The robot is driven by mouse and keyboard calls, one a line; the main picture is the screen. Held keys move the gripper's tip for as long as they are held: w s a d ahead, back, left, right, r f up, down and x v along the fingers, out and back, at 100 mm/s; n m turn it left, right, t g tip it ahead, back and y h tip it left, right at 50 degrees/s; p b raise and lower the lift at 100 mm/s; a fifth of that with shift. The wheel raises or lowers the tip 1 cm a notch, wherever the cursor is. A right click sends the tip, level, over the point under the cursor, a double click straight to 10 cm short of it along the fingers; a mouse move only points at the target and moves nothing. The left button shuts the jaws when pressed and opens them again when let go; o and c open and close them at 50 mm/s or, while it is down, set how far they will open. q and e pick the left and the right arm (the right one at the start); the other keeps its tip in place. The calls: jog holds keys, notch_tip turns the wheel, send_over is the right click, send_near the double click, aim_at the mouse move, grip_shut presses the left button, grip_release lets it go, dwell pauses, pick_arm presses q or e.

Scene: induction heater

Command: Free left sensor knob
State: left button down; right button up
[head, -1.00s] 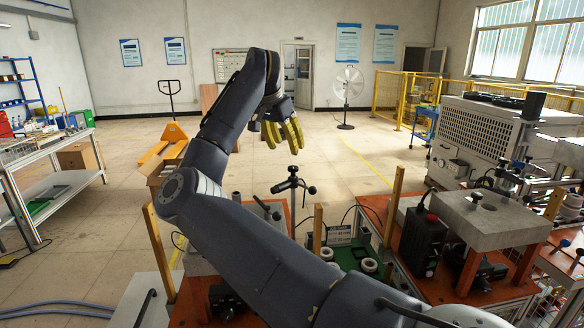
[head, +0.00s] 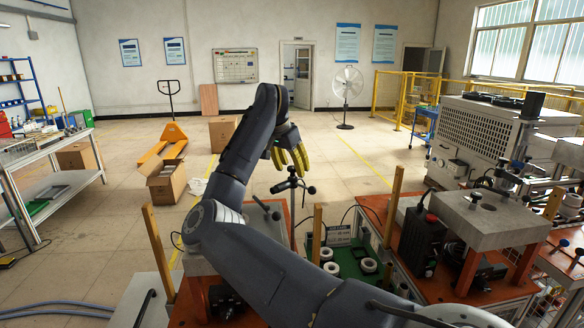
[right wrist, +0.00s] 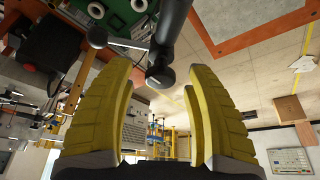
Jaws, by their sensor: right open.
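A black knob with several ball-tipped arms (head: 293,183) stands on an upright post above the orange-topped bench. My right gripper (head: 291,160), with yellow fingers, is open and just above and behind this knob in the head view. No touch can be made out. My left gripper is not in view.
A second black handle (head: 264,207) sticks up left of the knob. Wooden posts (head: 317,233) rise nearby. A green tray with white rings (head: 368,265) and a black box with a red button (head: 422,240) are to the right.

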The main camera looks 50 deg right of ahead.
jog(key=shift+o, duration=0.3)
grip_shut()
jog(key=shift+n, duration=0.3)
jog(key=n+t, duration=0.1)
jog(key=n, duration=0.2)
jog(key=shift+n+t, duration=0.4)
jog(key=n, duration=0.2)
jog(key=n+t+y, duration=0.1)
jog(key=n, duration=0.1)
jog(key=shift+s+r+y, duration=0.1)
jog(key=shift+y, duration=0.2)
jog(key=n+t+y, duration=0.1)
jog(key=n, duration=0.4)
jog(key=shift+d, duration=0.15)
jog(key=shift+n+t+y, duration=0.3)
jog(key=shift+n+y, duration=0.8)
jog(key=shift+n, duration=1.1)
